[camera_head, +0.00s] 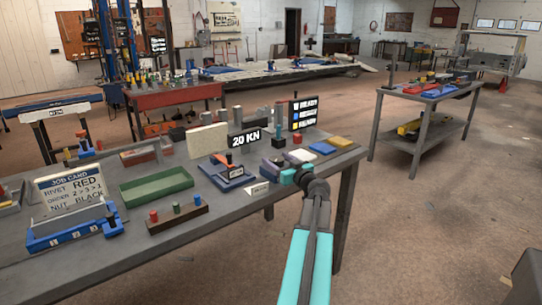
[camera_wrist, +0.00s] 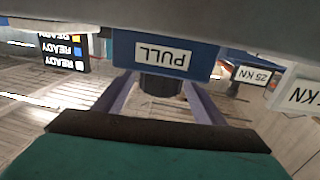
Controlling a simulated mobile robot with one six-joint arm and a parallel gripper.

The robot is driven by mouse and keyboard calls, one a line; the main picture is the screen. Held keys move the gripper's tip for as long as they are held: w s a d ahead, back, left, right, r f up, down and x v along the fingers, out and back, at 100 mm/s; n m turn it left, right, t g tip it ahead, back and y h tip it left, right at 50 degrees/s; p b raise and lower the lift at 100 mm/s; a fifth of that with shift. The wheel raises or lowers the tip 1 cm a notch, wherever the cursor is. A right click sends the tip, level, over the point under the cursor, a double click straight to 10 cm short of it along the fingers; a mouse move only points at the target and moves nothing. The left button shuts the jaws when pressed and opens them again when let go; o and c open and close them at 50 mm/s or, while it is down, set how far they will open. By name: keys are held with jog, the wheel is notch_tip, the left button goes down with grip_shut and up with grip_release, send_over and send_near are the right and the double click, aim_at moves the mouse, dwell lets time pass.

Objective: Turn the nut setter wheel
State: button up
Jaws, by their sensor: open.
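In the wrist view, a dark round part (camera_wrist: 160,86), possibly the nut setter wheel, sits below a blue block (camera_wrist: 135,46) with a white PULL label (camera_wrist: 162,54). My gripper (camera_wrist: 158,92) is open, with one grey-purple finger on each side of the dark part. I cannot tell whether either finger touches it. In the head view, my gripper (camera_head: 274,167) is at the bench's right part, beyond the teal wrist. There it largely hides what is in front of it, and I cannot make out the wheel.
The bench (camera_head: 130,245) holds a 20 KN sign (camera_head: 246,139), a blue tool with an orange lever (camera_head: 228,174), a green tray (camera_head: 157,187), a job card (camera_head: 75,189) and a status board (camera_head: 304,113). Blue and yellow pads (camera_head: 322,148) lie right of my gripper. Open floor (camera_head: 430,220) lies right.

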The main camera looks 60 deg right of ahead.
aim_at(273, 157)
jog(key=shift+p+x, duration=0.35)
jog(key=shift+x, duration=1.85)
jog(key=c, duration=1.1)
